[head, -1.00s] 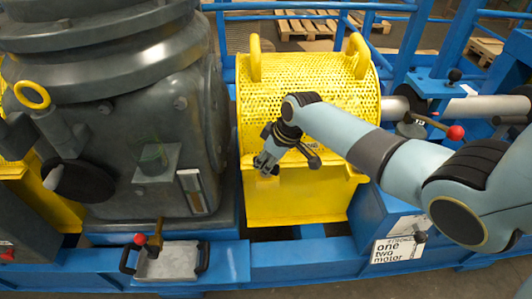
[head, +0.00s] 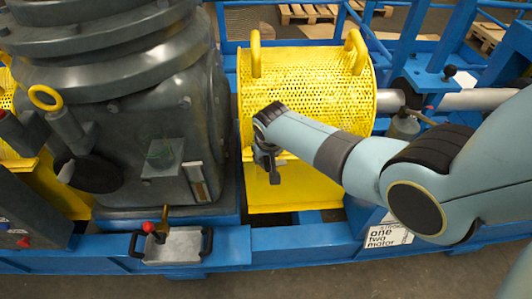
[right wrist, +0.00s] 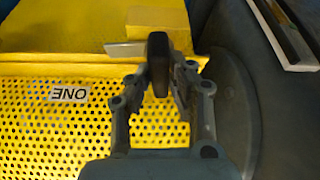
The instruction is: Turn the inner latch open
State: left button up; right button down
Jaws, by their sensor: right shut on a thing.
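The yellow perforated guard (head: 305,90) stands right of the dark machine housing in the head view. My right gripper (head: 270,168) is at the guard's front left, by its lower edge. In the right wrist view, my right gripper (right wrist: 160,85) has its two fingers on either side of a dark upright handle (right wrist: 158,60), which I take as the inner latch, and is shut on it. A pale metal strip (right wrist: 125,48) lies beside the handle, across the guard's edge. In the head view the gripper hides most of the latch. My left gripper is not in view.
The dark machine housing (head: 140,110) stands close left of my right gripper. A grey tray (head: 175,246) with a red-knobbed tool is on the blue frame (head: 270,240) in front. A shaft (head: 465,100) leaves the guard at right. A "ONE" label (right wrist: 69,94) is on the guard.

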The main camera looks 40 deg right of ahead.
jog(key=shift+m, duration=0.6)
jog(key=c, duration=1.2)
grip_release()
jog(key=shift+c, duration=0.2)
jog(key=v, duration=1.2)
jog(key=shift+w+a, duration=0.2)
jog(key=shift+a, duration=0.05)
